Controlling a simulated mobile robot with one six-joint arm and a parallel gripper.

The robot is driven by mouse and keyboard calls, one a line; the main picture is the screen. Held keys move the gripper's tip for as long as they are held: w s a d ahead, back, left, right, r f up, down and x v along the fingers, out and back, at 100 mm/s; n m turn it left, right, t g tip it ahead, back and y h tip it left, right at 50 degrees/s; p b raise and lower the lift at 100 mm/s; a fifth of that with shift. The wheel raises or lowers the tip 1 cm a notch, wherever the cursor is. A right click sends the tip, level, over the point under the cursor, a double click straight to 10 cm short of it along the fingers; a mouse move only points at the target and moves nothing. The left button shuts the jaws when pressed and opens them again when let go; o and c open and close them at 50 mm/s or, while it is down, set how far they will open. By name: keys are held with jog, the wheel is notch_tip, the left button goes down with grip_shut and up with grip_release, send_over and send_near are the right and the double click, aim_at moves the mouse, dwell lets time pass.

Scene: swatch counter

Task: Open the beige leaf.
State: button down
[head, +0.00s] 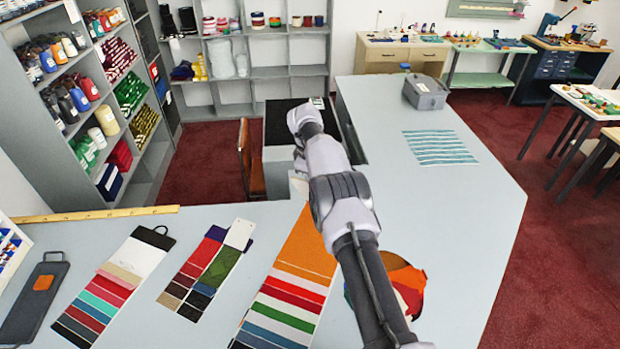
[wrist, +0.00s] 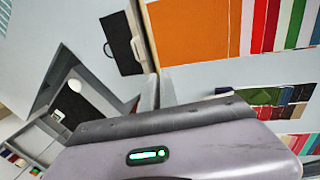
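Several swatch books lie on the pale counter (head: 215,222). The left one (head: 139,256) has a white top leaf and a beige strip (head: 122,272) just below it, above pink, red and teal strips. The orange-topped book (head: 305,243) shows a thin pale strip between its orange leaf and its red one; in the wrist view its orange leaf (wrist: 188,32) lies beside my fingertips. My gripper (wrist: 156,90) points down near this book's black-and-white handle end (wrist: 122,42). The two fingers look close together; whether they meet or hold anything is unclear. In the head view my arm hides the fingertips.
A middle swatch book (head: 208,268) has a green leaf. A dark board (head: 34,300) with an orange patch lies far left. A yellow ruler (head: 95,214) lies along the back edge. A grey box (head: 426,93) and striped teal cloth (head: 440,147) lie right. The right counter is mostly clear.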

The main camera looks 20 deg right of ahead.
jog(key=shift+s+d+f, duration=0.1)
jog(key=shift+s+f, duration=0.05)
jog(key=shift+f, duration=0.2)
jog(key=c, duration=1.8)
grip_release()
jog(key=shift+f, duration=0.1)
jog(key=shift+o, duration=1.2)
jog(key=shift+w+d, duration=0.2)
jog(key=shift+w, duration=0.15)
jog(key=shift+r, duration=0.3)
jog(key=v, duration=1.7)
jog(key=shift+w, duration=0.15)
jog(key=shift+a, duration=0.1)
